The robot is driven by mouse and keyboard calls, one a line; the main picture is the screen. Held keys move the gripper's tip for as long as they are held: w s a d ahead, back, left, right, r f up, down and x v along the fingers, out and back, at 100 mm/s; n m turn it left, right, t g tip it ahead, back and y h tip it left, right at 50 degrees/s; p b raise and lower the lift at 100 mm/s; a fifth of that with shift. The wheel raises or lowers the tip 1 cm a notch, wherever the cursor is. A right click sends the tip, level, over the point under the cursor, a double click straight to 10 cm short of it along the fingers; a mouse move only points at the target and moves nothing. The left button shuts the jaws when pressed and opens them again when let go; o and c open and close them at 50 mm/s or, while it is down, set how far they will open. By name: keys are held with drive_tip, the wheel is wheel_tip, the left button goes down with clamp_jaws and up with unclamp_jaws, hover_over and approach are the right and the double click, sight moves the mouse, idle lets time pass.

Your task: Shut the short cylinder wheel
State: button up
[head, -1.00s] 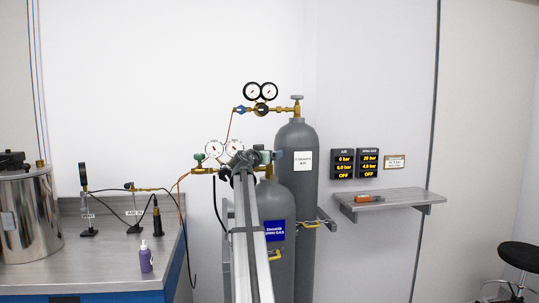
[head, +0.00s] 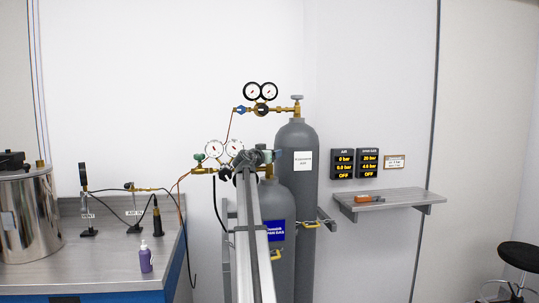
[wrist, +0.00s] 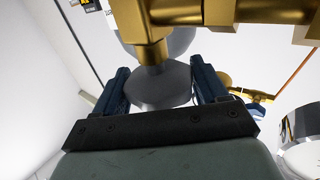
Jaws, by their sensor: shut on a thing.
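The short grey cylinder (head: 277,205) with a blue label stands in front of the tall grey cylinder (head: 300,190). My arm covers part of it in the head view. Its grey wheel (wrist: 160,88) shows in the wrist view, below the brass valve body (wrist: 153,40), between the two dark blue fingers of my gripper (wrist: 160,92). My gripper is shut on the wheel. In the head view my gripper (head: 268,157) is at the top of the short cylinder, and the wheel is hidden there or too small to tell.
Two round gauges (head: 224,149) and brass fittings sit just left of my gripper. The tall cylinder's own wheel (head: 297,98) is higher up. A bench (head: 100,270) with a steel vessel is at left. A small shelf (head: 400,197) is at right, below two displays (head: 355,163).

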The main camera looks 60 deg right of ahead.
drive_tip(key=shift+c, duration=0.7)
drive_tip(key=shift+w+d+m+g, duration=0.15)
drive_tip(key=shift+m+g, duration=0.55)
drive_tip(key=shift+g, duration=0.4)
drive_tip(key=m+g, duration=0.2)
drive_tip(key=g, duration=0.1)
drive_tip(key=shift+s+m+g, duration=0.2)
drive_tip(key=shift+m+g, duration=0.3)
drive_tip(key=shift+g, duration=0.3)
drive_tip(key=o, duration=1)
drive_tip(key=shift+c, duration=0.2)
